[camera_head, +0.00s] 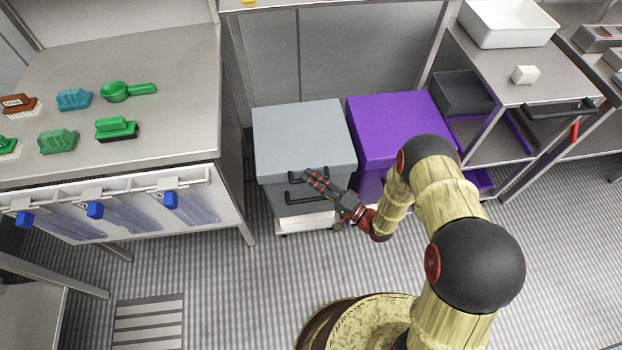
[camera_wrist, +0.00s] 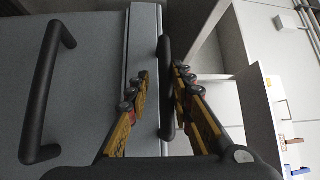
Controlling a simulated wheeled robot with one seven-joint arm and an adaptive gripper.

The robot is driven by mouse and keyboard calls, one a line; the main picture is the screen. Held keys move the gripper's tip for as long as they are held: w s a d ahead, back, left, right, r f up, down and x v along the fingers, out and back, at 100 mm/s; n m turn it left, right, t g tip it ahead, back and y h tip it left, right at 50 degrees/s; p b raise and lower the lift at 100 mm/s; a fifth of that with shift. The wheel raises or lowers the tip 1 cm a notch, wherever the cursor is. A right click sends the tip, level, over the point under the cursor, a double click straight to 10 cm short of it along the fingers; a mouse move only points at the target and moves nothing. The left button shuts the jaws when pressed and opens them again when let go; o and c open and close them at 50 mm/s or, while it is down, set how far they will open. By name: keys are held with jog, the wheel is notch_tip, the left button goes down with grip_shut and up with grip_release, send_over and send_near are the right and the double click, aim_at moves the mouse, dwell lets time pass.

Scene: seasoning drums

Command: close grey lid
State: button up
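The grey lid (camera_head: 300,135) lies over the top of the grey drum (camera_head: 283,203) in the head view. Whether it is fully seated cannot be told. In the wrist view the lid's edge (camera_wrist: 143,30) is a pale strip beside the drum's wall (camera_wrist: 85,90). One dark handle (camera_wrist: 165,85) is at the lid's edge, and another dark handle (camera_wrist: 45,90) is on the drum's wall. My gripper (camera_head: 315,180) is at the drum's front by the upper handle. In the wrist view its fingers (camera_wrist: 159,80) are apart, with the handle at the lid's edge between them.
A purple-lidded drum (camera_head: 400,125) stands close on the right. A steel table (camera_head: 180,60) with several brushes and a green scoop (camera_head: 127,91) stands at the left. A shelf unit (camera_head: 500,65) with a white tub (camera_head: 508,25) is at the right. The floor in front is mostly clear.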

dwell(0.3)
jog(key=shift+s+d, duration=0.1)
jog(key=v, duration=1.1)
jog(key=shift+d, duration=0.35)
jog(key=shift+s, duration=0.15)
